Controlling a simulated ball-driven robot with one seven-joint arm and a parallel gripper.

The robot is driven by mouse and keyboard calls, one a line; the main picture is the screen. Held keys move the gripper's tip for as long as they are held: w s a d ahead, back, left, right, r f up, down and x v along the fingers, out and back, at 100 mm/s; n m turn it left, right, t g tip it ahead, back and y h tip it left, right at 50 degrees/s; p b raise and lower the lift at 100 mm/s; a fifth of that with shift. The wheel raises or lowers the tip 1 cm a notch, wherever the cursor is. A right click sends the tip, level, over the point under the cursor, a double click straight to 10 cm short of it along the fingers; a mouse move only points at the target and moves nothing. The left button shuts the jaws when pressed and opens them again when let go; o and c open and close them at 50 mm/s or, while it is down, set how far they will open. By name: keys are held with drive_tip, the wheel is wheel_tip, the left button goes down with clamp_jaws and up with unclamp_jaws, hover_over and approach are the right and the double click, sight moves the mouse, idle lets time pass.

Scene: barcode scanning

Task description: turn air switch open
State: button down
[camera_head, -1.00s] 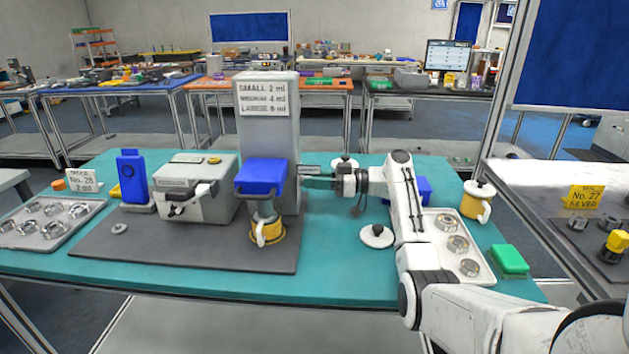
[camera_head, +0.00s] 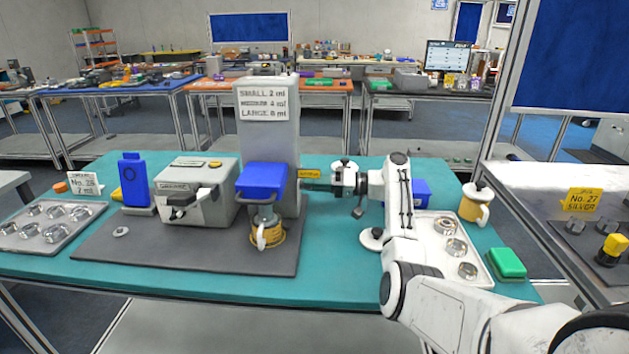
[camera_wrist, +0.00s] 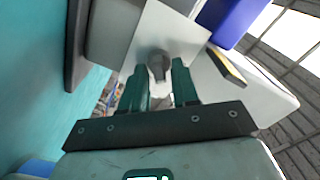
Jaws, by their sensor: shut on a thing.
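The air switch (camera_wrist: 157,64) is a small dark grey knob on a pale plate in the wrist view. The plate is on the side of the tall grey machine (camera_head: 268,145). My gripper (camera_wrist: 160,76) has its two green fingers on either side of the knob, shut on it. In the head view my gripper (camera_head: 316,184) reaches left to the machine's right side, beside a yellow label (camera_head: 308,173). The knob itself is hidden there. I cannot tell from the knob which way it is set.
A blue-topped part with a yellow cup (camera_head: 268,238) is at the machine's front. A grey box (camera_head: 198,190) with a handle stands to its left. Near my arm are a tray of metal rings (camera_head: 447,225), a white-lidded yellow mug (camera_head: 474,203) and a green block (camera_head: 507,263).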

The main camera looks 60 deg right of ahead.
drive_tip(key=shift+d+f+m+p, duration=0.1)
drive_tip(key=shift+m+p, duration=0.75)
drive_tip(key=shift+m, duration=1)
drive_tip(key=shift+d+f+m+p, duration=0.1)
drive_tip(key=shift+m+p, duration=0.7)
drive_tip(key=shift+m, duration=1.05)
drive_tip(key=c, duration=1.2)
unclamp_jaws()
drive_tip(key=shift+o, duration=0.2)
drive_tip(key=b+v, duration=0.2)
drive_tip(key=v, duration=0.8)
drive_tip(key=shift+s+d, duration=0.1)
drive_tip(key=shift+s, duration=0.3)
